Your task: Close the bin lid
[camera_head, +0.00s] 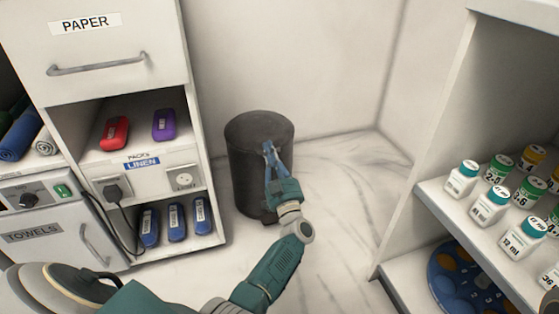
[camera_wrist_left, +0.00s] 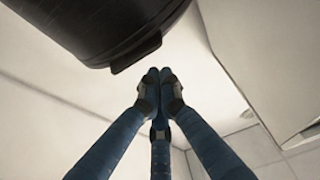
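The dark cylindrical bin (camera_head: 246,172) stands on the floor by the back wall in the head view. Its lid (camera_head: 250,127) appears to lie flat across the top, with no opening visible. My left gripper (camera_head: 268,148) is in front of the bin's upper right side, its blue fingers overlapping the rim in the picture; I cannot tell if they touch it. In the left wrist view, the fingers (camera_wrist_left: 160,76) are drawn together at the tips with nothing between them. The bin (camera_wrist_left: 95,28) fills the top left there, with a small tab (camera_wrist_left: 137,53) near the fingertips. My right gripper is out of view.
A white cabinet (camera_head: 215,205) with packs and drawers stands left of the bin. A shelf unit (camera_head: 405,240) with several labelled bottles is at the right. Bare floor (camera_head: 345,190) lies between the bin and that shelf unit.

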